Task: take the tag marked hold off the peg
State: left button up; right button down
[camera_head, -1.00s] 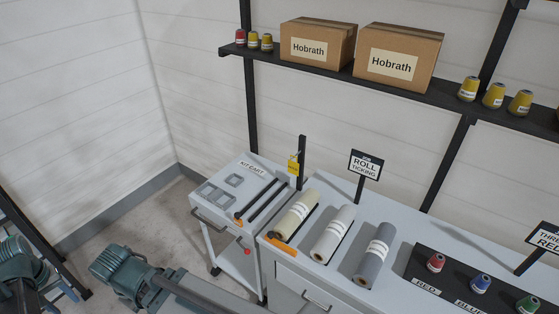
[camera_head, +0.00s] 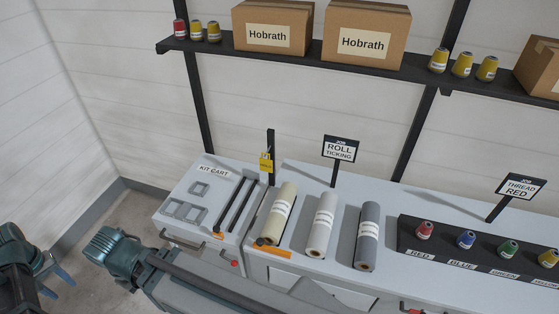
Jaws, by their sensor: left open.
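The yellow tag (camera_head: 265,164) hangs on the dark upright post (camera_head: 271,145) at the back of the kit cart, near its right edge. Its print is too small to read. My left gripper (camera_head: 56,281) is at the lower left edge, open, with nothing seen between its fingers. It is far to the left of the tag and nearer to me.
The kit cart (camera_head: 182,212) carries grey trays and two dark bars. On the counter (camera_head: 275,258) to its right lie a cream roll (camera_head: 280,212), a white roll (camera_head: 321,224) and a grey roll (camera_head: 367,237). A shelf (camera_head: 300,57) runs above.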

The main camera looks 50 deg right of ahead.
aim_at(266, 165)
jog(key=i+z, duration=0.2)
jog(key=z, duration=0.25)
jog(key=i+z, duration=0.15)
jog(key=z, duration=0.3)
jog(key=i+z, duration=0.2)
jog(key=z, duration=0.25)
jog(key=i+z, duration=0.25)
jog(key=z, duration=0.2)
jog(key=i+j+z, duration=0.15)
jog(key=z, duration=0.3)
jog(key=i+j, duration=0.05)
jog(key=i, duration=0.05)
